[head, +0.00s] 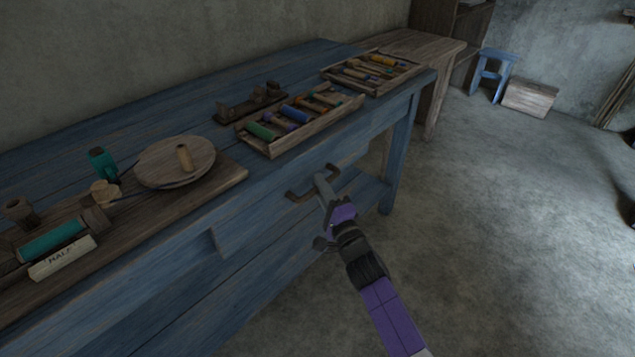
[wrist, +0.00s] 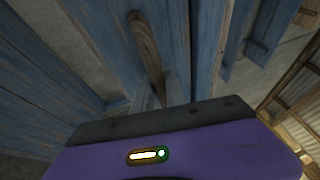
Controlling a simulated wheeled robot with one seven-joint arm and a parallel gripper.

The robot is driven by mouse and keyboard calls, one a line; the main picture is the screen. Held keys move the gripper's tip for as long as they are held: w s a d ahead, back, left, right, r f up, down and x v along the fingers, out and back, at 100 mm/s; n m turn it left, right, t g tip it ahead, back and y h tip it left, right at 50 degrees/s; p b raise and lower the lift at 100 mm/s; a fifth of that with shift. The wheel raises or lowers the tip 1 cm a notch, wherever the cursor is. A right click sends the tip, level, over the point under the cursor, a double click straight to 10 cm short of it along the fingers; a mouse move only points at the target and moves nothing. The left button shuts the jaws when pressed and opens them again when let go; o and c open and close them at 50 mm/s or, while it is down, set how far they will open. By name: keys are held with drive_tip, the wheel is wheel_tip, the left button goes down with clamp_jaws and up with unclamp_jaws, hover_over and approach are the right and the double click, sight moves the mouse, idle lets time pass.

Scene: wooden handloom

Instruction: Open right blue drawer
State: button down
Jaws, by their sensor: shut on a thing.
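The right blue drawer (head: 260,215) is a blue wooden front set under the tabletop of the blue table. Its brown wooden handle (head: 298,196) sticks out from the front. In the head view my gripper (head: 322,182) is at the handle, with its fingers around the bar. In the wrist view the handle (wrist: 147,50) runs down between the two grey fingers (wrist: 161,92), and my gripper is shut on it. The fingers and wrist hide part of the handle.
On the blue tabletop (head: 110,120) are trays of colored spools (head: 300,125), a round wooden disc (head: 175,162) and a teal roll (head: 52,240). A blue table leg (head: 402,150) stands right of the drawer. The floor (head: 500,220) to the right is clear.

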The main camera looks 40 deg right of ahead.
drive_tip(key=s+d+p, duration=0.1)
drive_tip(key=s+p, duration=1)
drive_tip(key=s, duration=1.8)
drive_tip(key=shift+s, duration=0.2)
drive_tip(key=c, duration=1.4)
unclamp_jaws()
drive_tip(key=shift+o, duration=0.2)
drive_tip(key=v, duration=0.7)
drive_tip(key=shift+s, duration=0.4)
drive_tip(key=shift+a, duration=0.1)
